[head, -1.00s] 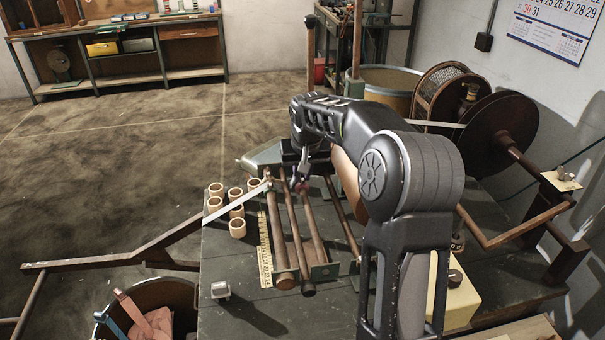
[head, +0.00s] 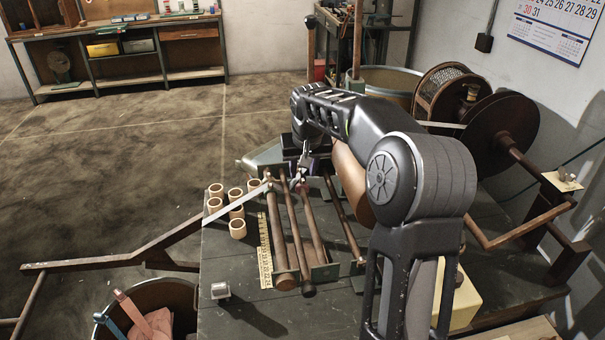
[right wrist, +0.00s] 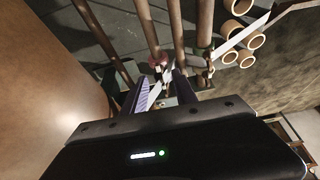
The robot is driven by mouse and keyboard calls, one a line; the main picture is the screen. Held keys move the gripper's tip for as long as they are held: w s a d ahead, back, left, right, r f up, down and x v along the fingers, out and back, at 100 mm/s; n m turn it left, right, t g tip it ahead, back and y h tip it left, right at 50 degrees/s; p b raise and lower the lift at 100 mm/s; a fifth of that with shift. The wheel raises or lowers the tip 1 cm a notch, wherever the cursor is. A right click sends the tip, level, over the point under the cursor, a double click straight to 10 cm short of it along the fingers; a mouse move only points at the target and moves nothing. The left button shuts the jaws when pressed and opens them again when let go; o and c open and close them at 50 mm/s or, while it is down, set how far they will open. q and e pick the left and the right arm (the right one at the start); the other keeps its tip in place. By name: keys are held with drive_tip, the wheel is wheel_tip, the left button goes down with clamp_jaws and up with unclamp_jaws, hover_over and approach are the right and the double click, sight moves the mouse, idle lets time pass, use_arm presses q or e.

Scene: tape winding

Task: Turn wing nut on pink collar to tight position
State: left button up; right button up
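The pink collar (right wrist: 157,60) sits around a brown rod in the right wrist view, just beyond my fingertips. In the head view it is a small dark pink spot (head: 301,185) by the far end of the rods. The wing nut is too small to make out clearly; pale metal shows beside the collar. My right gripper (right wrist: 164,84) points at the collar, its fingers apart and a ridged purple pad showing on the left one. It also shows in the head view (head: 304,172), above the far rod ends. Contact is unclear. My left gripper is not in view.
Several parallel brown rods (head: 313,235) run along the dark bench (head: 235,270). Several cardboard rings (head: 238,228) and a yellow ruler (head: 264,250) lie left of them. A pale strip (head: 235,203) crosses there. A large dark reel (head: 505,130) stands at right.

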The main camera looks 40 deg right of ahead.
drive_tip(key=v, duration=0.5)
drive_tip(key=shift+s+a+r, duration=0.1)
drive_tip(key=shift+r, duration=0.15)
